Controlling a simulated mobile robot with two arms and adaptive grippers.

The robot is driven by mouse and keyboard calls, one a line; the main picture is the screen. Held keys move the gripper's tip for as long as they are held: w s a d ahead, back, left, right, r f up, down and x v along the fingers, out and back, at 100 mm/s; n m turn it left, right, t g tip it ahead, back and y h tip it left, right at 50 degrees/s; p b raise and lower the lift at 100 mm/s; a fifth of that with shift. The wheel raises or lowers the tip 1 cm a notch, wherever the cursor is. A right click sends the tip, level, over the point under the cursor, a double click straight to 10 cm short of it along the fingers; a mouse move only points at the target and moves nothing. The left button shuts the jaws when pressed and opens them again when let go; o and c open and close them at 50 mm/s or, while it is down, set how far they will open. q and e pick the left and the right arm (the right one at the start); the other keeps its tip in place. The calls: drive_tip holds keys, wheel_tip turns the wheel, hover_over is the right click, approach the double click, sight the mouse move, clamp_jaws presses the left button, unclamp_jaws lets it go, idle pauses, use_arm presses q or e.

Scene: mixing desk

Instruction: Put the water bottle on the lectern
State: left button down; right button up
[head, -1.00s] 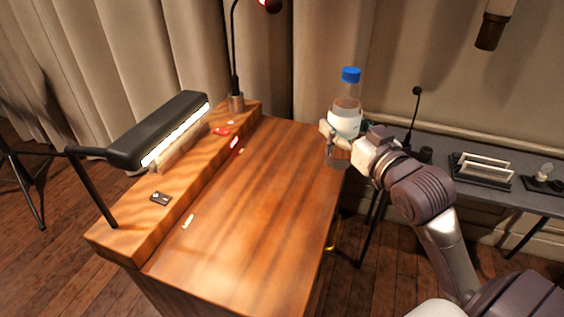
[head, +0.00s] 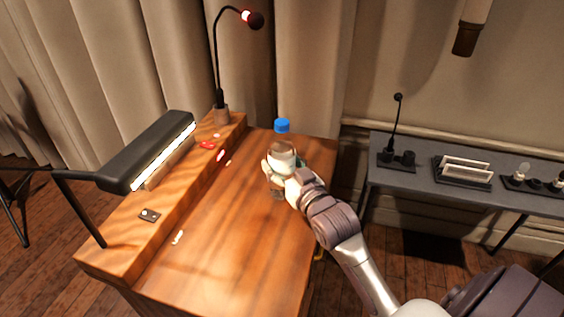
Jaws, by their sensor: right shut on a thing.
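The water bottle (head: 282,152) is clear with a blue cap and a pale label. It is upright in my right gripper (head: 278,174), which is shut around its middle. The bottle appears over the right part of the lectern's wooden top (head: 225,235). I cannot tell whether its base touches the wood. The gripper hides part of the bottle's lower right side. My left gripper is not in view.
A black lamp (head: 150,150) and a gooseneck microphone (head: 218,70) stand on the lectern's raised left ledge. A dark side table (head: 420,180) with a small microphone and holders stands at the right.

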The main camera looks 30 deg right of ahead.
drive_tip(key=o, duration=1.7)
drive_tip(key=shift+c, duration=0.2)
drive_tip(key=shift+r, duration=0.1)
drive_tip(key=s+b, duration=0.1)
drive_tip(key=s, duration=0.6)
drive_tip(key=s+b, duration=0.1)
drive_tip(key=s, duration=0.3)
drive_tip(key=shift+s+a+b, duration=0.25)
drive_tip(key=shift+a+b, duration=0.1)
drive_tip(key=shift+s, duration=0.3)
